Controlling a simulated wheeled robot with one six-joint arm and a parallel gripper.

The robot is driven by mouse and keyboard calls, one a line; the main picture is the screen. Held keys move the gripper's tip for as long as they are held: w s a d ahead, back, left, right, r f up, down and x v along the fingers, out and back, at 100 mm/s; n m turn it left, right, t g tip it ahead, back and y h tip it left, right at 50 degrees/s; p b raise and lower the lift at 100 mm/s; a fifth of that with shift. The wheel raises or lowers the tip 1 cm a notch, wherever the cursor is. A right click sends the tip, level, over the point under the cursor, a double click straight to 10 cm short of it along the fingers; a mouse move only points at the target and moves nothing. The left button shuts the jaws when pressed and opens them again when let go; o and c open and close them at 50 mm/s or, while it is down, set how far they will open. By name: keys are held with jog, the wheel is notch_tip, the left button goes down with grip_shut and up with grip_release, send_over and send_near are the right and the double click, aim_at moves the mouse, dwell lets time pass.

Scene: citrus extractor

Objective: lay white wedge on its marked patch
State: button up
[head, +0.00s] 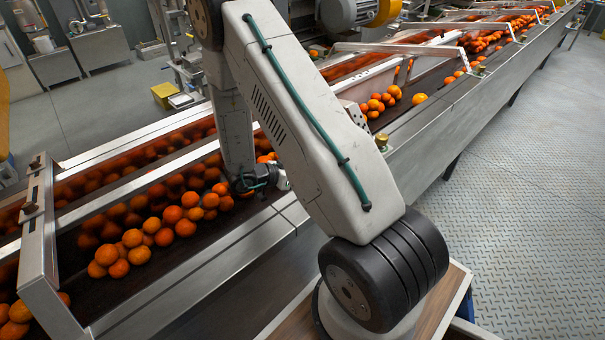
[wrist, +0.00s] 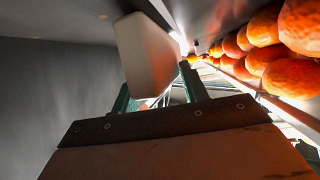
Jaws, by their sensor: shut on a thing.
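The white wedge (wrist: 146,52) stands up tilted between the two green fingers of my gripper (wrist: 157,88) in the wrist view. The fingers are shut on its lower part. In the head view my gripper (head: 264,178) is over the near conveyor channel, beside the oranges and close to the metal side rail. Only a small pale bit of the wedge (head: 283,181) shows there; my arm hides the rest. I cannot make out the marked patch in either view.
Many oranges (head: 172,214) lie in the near conveyor channel, and oranges (wrist: 268,60) also line the right of the wrist view. A metal crossbar (head: 38,225) spans the conveyor at left. The patterned floor (head: 520,190) at right is clear.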

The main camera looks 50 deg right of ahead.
jog(key=shift+f, duration=0.3)
jog(key=o, duration=1.3)
jog(key=shift+s, duration=0.1)
jog(key=shift+c, duration=0.2)
jog(key=shift+v, duration=3.9)
